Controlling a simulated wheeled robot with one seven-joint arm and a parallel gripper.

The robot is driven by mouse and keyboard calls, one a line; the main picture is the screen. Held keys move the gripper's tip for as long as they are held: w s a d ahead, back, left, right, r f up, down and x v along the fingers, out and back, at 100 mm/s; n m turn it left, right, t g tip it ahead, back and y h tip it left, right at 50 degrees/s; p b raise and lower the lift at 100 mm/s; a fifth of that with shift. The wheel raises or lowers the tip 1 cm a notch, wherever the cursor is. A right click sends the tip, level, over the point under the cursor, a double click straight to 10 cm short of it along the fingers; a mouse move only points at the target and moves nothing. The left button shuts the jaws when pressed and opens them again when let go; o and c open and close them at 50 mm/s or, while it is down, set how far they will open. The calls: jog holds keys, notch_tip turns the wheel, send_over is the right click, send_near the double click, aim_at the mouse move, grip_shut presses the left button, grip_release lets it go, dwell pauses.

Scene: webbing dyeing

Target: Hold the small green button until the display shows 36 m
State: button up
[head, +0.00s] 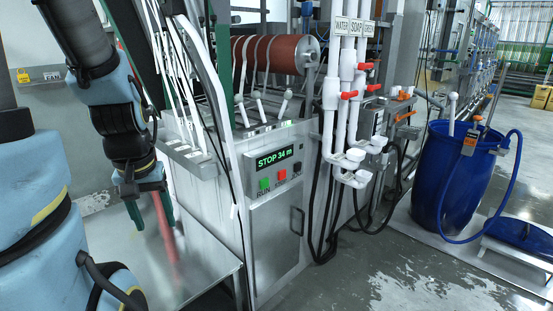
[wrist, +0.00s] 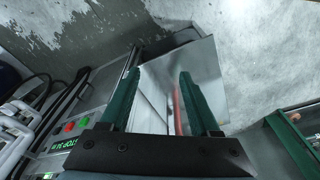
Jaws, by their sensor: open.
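The display (head: 275,158) on the grey control box reads "STOP 34 m" in green; it also shows, partly covered, in the wrist view (wrist: 62,145). The small green button (head: 264,184) sits below it above the label RUN, left of a red button (head: 281,175) and a dark knob (head: 297,167). In the wrist view the green button (wrist: 84,122) is left of my fingers. My gripper (head: 150,216) is open and empty, pointing down left of the box, apart from the button. Its two green fingers (wrist: 159,76) show over a shiny metal surface.
A metal table (head: 190,265) lies below my gripper, with a red streak on it. Levers (head: 260,104) and a red roller (head: 285,54) stand above the box. White pipes with red valves (head: 345,95) are to its right. A blue barrel (head: 455,180) stands farther right.

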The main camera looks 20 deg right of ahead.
grip_shut()
dwell(1.2)
